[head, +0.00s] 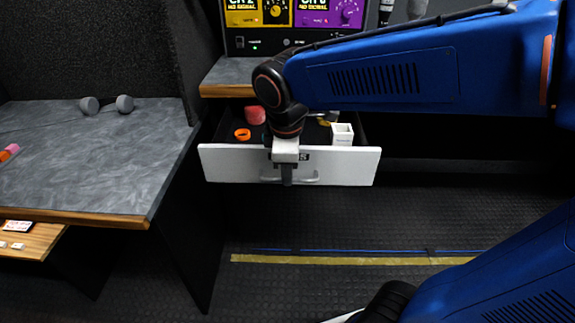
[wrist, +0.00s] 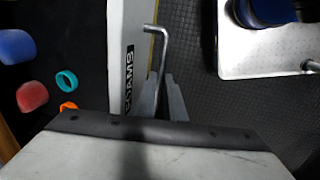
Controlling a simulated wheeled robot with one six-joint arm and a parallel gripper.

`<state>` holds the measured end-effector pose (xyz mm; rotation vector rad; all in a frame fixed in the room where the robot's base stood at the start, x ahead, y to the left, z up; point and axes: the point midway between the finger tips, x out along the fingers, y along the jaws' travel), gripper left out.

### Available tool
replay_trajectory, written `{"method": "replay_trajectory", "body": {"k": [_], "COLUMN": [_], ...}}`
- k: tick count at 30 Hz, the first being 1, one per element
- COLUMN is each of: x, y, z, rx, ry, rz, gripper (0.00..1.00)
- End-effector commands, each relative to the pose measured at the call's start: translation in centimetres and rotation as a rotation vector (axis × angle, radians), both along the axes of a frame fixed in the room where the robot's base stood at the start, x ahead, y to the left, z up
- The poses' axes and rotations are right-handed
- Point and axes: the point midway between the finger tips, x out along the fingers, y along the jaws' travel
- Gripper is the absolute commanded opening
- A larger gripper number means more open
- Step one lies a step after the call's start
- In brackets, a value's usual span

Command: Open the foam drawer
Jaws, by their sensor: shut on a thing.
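The foam drawer has a white front (head: 222,165), which also shows in the wrist view (wrist: 122,35). It stands pulled out from under the counter, with its dark inside and contents exposed. A label reading "FOAMS" (wrist: 129,82) is on the front, partly covered by my gripper in the head view. My gripper (head: 287,178) points down at the middle of the front, with its fingers (wrist: 163,88) shut on the grey bar handle (head: 308,180). The free end of the handle (wrist: 155,30) sticks out past the fingers in the wrist view.
In the drawer lie a red foam piece (head: 255,115), an orange ring (head: 242,134), a white box (head: 342,134), a blue foam piece (wrist: 16,46) and a teal ring (wrist: 66,79). A grey desk (head: 90,165) stands close on the left. The floor (head: 300,220) before the drawer is clear.

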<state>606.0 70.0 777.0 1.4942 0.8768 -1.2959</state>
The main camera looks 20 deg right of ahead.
Motion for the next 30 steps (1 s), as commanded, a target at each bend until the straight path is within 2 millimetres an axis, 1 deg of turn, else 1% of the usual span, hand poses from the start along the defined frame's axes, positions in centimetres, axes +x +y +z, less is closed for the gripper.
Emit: {"method": "replay_trajectory", "body": {"k": [11,12,14,15,25,28,30], "x": [-0.1,-0.1,-0.1,-0.1,-0.2,-0.3,-0.5], "y": [0.1,0.1,0.1,0.1,0.1,0.2,0.2], "z": [0.1,0.1,0.1,0.1,0.3,1.1,2.1], "rx": [0.001,0.001,0.001,0.001,0.001,0.001,0.001], "ry": [-0.003,-0.003,-0.003,-0.003,-0.001,-0.003,-0.003], "rz": [-0.001,-0.001,-0.001,-0.001,-0.001,0.000,0.000], "gripper": [0.00,0.12,0.26,0.28,0.28,0.28,0.28]}}
